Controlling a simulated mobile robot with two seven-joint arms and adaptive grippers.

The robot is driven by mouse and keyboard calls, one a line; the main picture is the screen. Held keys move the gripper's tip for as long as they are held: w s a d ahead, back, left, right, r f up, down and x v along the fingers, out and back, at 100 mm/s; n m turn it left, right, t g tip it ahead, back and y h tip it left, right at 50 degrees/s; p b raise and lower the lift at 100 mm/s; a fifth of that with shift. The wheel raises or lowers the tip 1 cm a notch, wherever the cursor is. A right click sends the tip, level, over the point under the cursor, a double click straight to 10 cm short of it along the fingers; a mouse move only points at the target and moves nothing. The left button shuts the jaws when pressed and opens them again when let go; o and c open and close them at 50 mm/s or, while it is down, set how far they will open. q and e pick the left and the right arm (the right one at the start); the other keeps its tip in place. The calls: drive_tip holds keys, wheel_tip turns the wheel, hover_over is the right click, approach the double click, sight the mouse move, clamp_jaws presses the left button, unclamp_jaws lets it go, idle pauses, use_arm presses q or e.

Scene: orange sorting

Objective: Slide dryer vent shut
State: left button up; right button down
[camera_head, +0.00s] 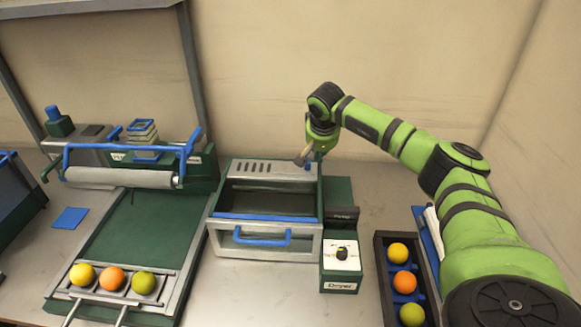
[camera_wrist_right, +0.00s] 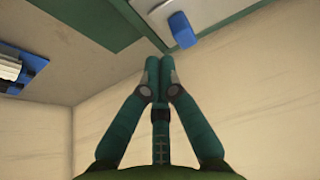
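The dryer (camera_head: 225,245) is a grey and green box with a blue-handled front. Its vent (camera_head: 254,167) is a row of dark slots on the rear top edge. A small blue knob (camera_head: 308,166) sits at the right end of that edge. The knob also shows in the right wrist view (camera_wrist_right: 182,29), just beyond my fingertips. My right gripper (camera_head: 302,159) is above the dryer's rear right corner, close to the knob. In the wrist view its fingertips (camera_wrist_right: 160,62) are together with nothing between them. Whether they touch the knob cannot be told. My left gripper is out of view.
A dryer control box (camera_head: 340,262) with a dark knob stands at the dryer's front right. A dark tray (camera_head: 383,262) with oranges is further right. A roller machine (camera_head: 118,178) and a rack of fruit (camera_head: 72,291) stand left. A wall rises behind.

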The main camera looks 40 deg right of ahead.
sight(309, 162)
drive_tip(key=shift+f, duration=0.15)
idle(0.5)
drive_tip(key=shift+f+b, duration=0.8)
drive_tip(key=shift+f, duration=0.4)
drive_tip(key=shift+a, duration=0.1)
drive_tip(key=shift+w+a+r, duration=0.1)
drive_tip(key=shift+w+a, duration=0.75)
drive_tip(key=shift+a, duration=0.1)
drive_tip(key=shift+w+a, duration=1.1)
drive_tip(key=shift+a, duration=0.2)
drive_tip(key=shift+w+a, duration=0.95)
drive_tip(key=shift+a, duration=0.2)
drive_tip(key=shift+w+a, duration=0.95)
drive_tip(key=shift+a, duration=0.15)
wheel_tip(309, 162, up, 7)
drive_tip(key=p, duration=0.5)
drive_tip(key=shift+s+d, duration=0.35)
drive_tip(key=shift+d, duration=0.05)
